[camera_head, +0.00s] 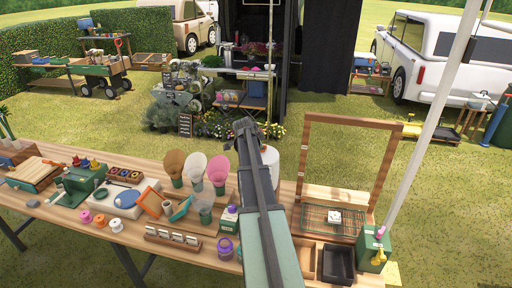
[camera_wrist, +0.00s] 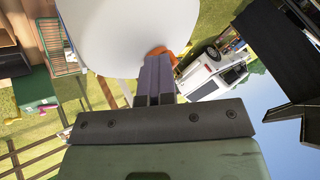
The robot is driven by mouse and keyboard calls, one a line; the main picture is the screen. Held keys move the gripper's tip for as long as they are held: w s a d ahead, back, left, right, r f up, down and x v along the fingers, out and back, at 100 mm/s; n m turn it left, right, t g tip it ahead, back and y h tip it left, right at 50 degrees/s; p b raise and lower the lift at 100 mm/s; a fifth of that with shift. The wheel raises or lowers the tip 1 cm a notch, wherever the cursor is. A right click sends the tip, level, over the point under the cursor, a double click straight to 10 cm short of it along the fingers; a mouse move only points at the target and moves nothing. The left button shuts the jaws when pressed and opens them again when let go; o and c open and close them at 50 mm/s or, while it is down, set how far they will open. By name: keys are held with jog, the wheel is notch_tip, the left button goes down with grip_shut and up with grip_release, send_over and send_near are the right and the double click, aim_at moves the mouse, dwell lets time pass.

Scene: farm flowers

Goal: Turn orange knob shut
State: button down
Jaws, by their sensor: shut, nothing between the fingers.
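The orange knob (camera_wrist: 182,58) shows in the wrist view as an orange part at the lower edge of a large white rounded body (camera_wrist: 125,30). My gripper (camera_wrist: 153,60) is shut and empty, with its fingertips at the orange part and covering some of it. I cannot tell whether they touch it or how the knob is turned. A white rounded object (camera_head: 271,158) is partly hidden behind my arm there, and my fingertips cannot be made out clearly.
On the wooden table, several cone wraps (camera_head: 218,172) stand left of my arm. An upright wooden frame (camera_head: 351,119), a black tray (camera_head: 338,264) and a green box (camera_head: 374,251) are to the right. A white pole (camera_head: 430,125) rises at the right.

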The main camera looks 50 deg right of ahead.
jog(key=shift+w+d, duration=0.1)
jog(key=shift+d, duration=0.05)
jog(key=shift+d+r, duration=0.2)
jog(key=shift+d, duration=0.15)
jog(key=s+a, duration=0.1)
jog(key=a, duration=0.1)
jog(key=s+a, duration=0.1)
jog(key=shift+s+a+f+p, duration=0.1)
jog(key=shift+s+a+p, duration=0.05)
jog(key=shift+a+p, duration=0.2)
jog(key=w+a+r+p, duration=0.1)
jog(key=a+r+p, duration=0.5)
jog(key=r+p, duration=0.1)
jog(key=shift+w+a+r+p, duration=0.25)
jog(key=shift+r+p, duration=0.15)
jog(key=shift+r, duration=0.1)
